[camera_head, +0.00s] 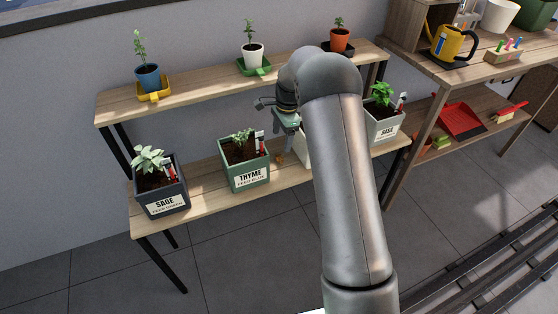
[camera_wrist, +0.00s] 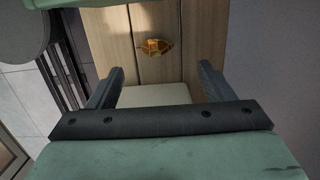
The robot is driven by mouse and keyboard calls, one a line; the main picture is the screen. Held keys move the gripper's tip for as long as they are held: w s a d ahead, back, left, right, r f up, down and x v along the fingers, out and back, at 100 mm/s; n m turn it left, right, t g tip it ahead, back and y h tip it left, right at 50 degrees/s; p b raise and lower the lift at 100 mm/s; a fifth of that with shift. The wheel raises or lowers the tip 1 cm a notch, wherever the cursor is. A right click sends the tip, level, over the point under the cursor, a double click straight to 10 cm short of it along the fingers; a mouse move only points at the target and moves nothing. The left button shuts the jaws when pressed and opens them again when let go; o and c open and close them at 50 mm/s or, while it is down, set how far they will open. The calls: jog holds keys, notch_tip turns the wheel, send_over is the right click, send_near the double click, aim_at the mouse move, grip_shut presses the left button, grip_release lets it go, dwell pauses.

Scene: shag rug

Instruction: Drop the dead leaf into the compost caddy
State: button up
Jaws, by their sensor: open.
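The dead leaf (camera_wrist: 155,46), curled and orange-brown, lies on the wooden shelf boards in the wrist view. In the head view the leaf (camera_head: 280,158) is a small brown spot on the lower shelf, right of the thyme planter. My gripper (camera_wrist: 158,82) is open and empty, its two fingers apart, with the leaf beyond the fingertips. In the head view my gripper (camera_head: 287,124) is partly hidden by my arm, above the lower shelf. A green bucket (camera_head: 536,13) at the top right may be the compost caddy; I cannot tell.
The thyme planter (camera_head: 246,178) stands left of the leaf, with the sage planter (camera_head: 165,203) farther left. A pale planter (camera_head: 305,150) is mostly behind my arm. The upper shelf (camera_head: 200,88) holds several small pots. A yellow kettle (camera_head: 452,43) stands on the right-hand bench.

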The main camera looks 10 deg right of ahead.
aim_at(279, 157)
jog(key=f, duration=0.2)
jog(key=f+b, duration=0.1)
jog(key=f, duration=0.2)
jog(key=a+f, duration=0.1)
jog(key=f, duration=0.1)
jog(key=shift+s+f, duration=0.25)
jog(key=shift+s, duration=0.05)
jog(key=c, duration=1.1)
jog(key=shift+r, duration=0.15)
jog(key=shift+c, duration=0.2)
